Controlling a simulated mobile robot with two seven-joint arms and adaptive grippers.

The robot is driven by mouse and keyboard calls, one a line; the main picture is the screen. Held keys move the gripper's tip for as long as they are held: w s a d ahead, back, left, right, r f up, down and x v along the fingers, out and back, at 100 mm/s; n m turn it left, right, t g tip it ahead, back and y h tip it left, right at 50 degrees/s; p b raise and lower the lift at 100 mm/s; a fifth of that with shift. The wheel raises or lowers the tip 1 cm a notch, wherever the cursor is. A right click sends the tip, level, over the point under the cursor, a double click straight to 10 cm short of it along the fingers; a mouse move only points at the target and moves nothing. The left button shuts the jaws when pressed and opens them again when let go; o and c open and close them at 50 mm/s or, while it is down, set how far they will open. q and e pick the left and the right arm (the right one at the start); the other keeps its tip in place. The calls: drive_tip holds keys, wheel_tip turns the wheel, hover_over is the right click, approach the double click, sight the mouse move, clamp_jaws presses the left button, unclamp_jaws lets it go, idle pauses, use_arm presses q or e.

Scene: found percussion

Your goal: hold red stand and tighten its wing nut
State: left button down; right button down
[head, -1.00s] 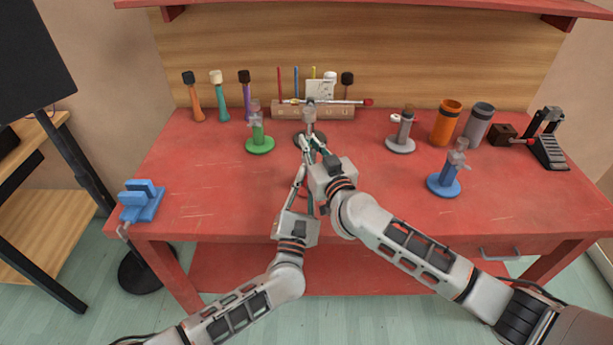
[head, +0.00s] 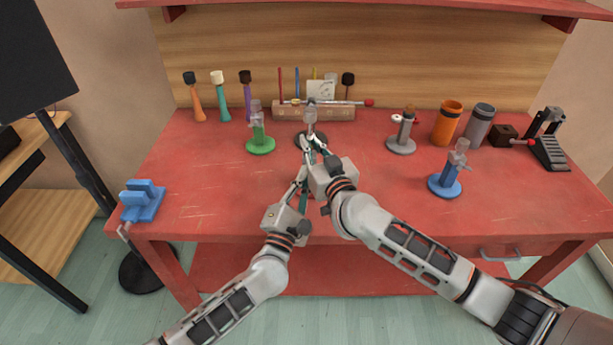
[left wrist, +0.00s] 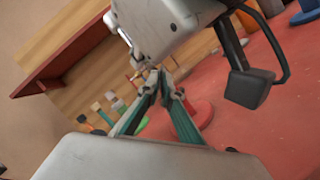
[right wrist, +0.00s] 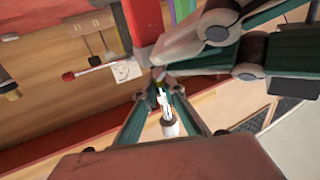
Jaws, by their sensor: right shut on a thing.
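The red stand stands mid-table, mostly hidden by both grippers; its pale top (head: 311,112) shows in the head view. A round red base (left wrist: 203,113) shows in the left wrist view. My right gripper (head: 311,140) is shut around the upper part of the stand. In the right wrist view its fingertips (right wrist: 160,84) close just beside the pale top (right wrist: 169,126). My left gripper (head: 303,160) comes in from the front left, its fingertips (left wrist: 160,76) close together near the same spot. The wing nut is hidden, and I cannot tell whether the left gripper grips it.
A green stand (head: 258,143) is at left, a grey stand (head: 402,142) and a blue stand (head: 449,181) at right. A wooden rack (head: 300,113) with mallets is behind. A blue block-like device (head: 143,200) sits at the left edge.

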use_arm(q)
drive_tip(key=shift+r+m+g+h, duration=0.15)
drive_tip(key=shift+m+g, duration=0.3)
drive_tip(key=shift+m, duration=0.75)
drive_tip(key=shift+m+g+h, duration=0.25)
drive_tip(key=shift+m+g, duration=0.2)
drive_tip(key=shift+m, duration=0.75)
drive_tip(key=shift+a, duration=0.1)
drive_tip(key=c, duration=2.2)
unclamp_jaws()
drive_tip(key=shift+c, duration=0.2)
drive_tip(key=shift+s, duration=0.1)
drive_tip(key=v, duration=1.2)
drive_tip(key=shift+a, duration=0.1)
